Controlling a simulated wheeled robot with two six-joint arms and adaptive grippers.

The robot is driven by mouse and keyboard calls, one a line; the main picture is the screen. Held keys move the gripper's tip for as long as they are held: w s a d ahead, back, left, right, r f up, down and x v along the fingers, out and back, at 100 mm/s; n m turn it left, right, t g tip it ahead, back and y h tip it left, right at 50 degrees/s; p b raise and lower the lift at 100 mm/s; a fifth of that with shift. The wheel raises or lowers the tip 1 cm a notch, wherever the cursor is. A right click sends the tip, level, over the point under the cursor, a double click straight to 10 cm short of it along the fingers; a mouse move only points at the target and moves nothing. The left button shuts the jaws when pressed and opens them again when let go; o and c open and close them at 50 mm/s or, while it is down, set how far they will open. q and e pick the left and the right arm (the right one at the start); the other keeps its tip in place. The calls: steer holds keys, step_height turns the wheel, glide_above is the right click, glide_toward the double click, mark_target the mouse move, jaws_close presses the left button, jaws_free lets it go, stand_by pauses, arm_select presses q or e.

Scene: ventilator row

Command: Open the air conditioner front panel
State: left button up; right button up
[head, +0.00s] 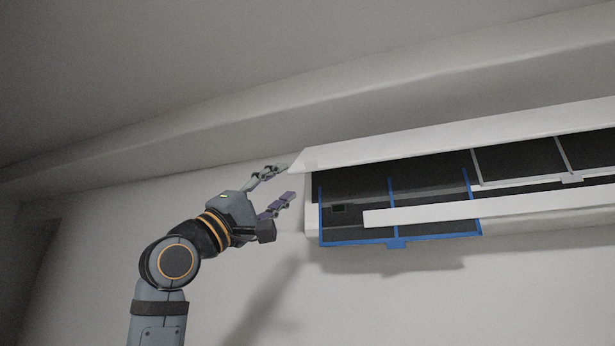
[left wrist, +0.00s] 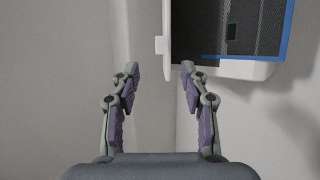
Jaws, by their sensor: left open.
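The air conditioner (head: 312,220) is mounted high on the wall at the right of the head view. Its long white front panel (head: 400,146) stands swung up and out, with the dark filters showing below it. In the left wrist view the panel's edge (left wrist: 167,20) with a small white tab (left wrist: 161,45) is ahead of the fingers. My left gripper (head: 287,182) is open and empty at the panel's left end; it also shows in the left wrist view (left wrist: 160,70). Its upper fingertip is close to the panel's corner; I cannot tell whether they touch. My right gripper is not in view.
A blue-framed filter (head: 398,243) hangs at the unit's lower left, with a white strip (head: 430,214) crossing it. A grey-framed filter (head: 520,160) sits further right. The ceiling ledge (head: 250,130) runs above the unit. The wall left of it is clear.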

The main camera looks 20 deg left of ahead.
mark_target(310, 165)
arm_select(q)
steer(key=p+x, duration=0.7)
steer(key=x, duration=0.2)
steer(key=shift+d+r, duration=0.15)
steer(key=shift+r, duration=0.1)
steer(key=shift+w+d+r+p, duration=0.2)
steer(key=shift+w+d+p, duration=0.2)
steer(key=shift+w, duration=0.15)
steer(key=shift+a, duration=0.1)
steer(key=c, duration=0.9)
jaws_close()
